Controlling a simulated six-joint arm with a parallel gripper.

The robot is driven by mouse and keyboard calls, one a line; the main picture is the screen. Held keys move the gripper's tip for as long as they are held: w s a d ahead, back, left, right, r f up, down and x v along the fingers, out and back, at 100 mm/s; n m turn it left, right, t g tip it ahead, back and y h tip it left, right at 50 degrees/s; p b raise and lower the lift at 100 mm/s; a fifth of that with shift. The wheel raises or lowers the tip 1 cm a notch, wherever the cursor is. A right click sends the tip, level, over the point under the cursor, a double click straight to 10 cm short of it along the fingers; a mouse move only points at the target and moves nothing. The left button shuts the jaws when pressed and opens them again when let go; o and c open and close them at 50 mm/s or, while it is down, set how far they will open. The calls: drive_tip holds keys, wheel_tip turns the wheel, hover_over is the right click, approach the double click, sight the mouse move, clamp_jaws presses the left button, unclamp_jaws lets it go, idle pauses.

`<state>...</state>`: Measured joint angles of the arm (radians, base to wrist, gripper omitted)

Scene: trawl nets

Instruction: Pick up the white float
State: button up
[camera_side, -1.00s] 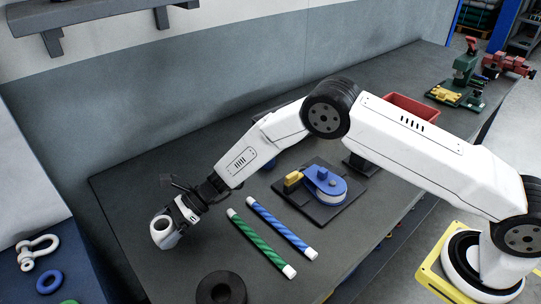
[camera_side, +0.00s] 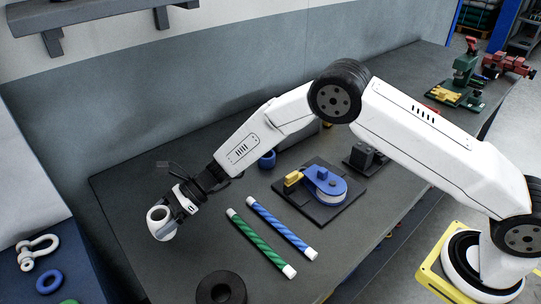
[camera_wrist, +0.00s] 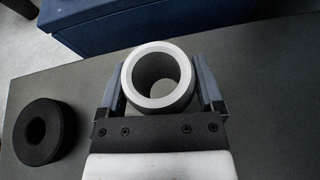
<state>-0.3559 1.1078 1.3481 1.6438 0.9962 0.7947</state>
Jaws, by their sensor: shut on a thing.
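The white float (camera_side: 157,229) is a short hollow cylinder with a wide round hole. It is held at the end of my arm, over the left part of the dark workbench in the side view. My gripper (camera_side: 173,220) is shut on it. In the wrist view, the white float (camera_wrist: 159,98) sits between the two blue-grey fingers of my gripper (camera_wrist: 160,85), one on each side, with its open end facing the camera. The exact gap between the float and the bench is hard to judge.
A black ring (camera_side: 221,288) lies at the bench's front, also left in the wrist view (camera_wrist: 41,133). Green (camera_side: 258,237) and blue (camera_side: 283,233) striped rods lie right of the gripper, then a blue-and-yellow device (camera_side: 322,187) on a dark plate. A blue ring (camera_side: 267,160) stands behind.

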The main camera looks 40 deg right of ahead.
drive_tip(key=s+d+r, duration=0.6)
drive_tip(key=s+r, duration=0.3)
drive_tip(key=s, duration=0.3)
drive_tip(key=shift+d+r, duration=0.2)
drive_tip(key=shift+d, duration=0.15)
drive_tip(key=shift+s+a, duration=0.1)
idle(0.4)
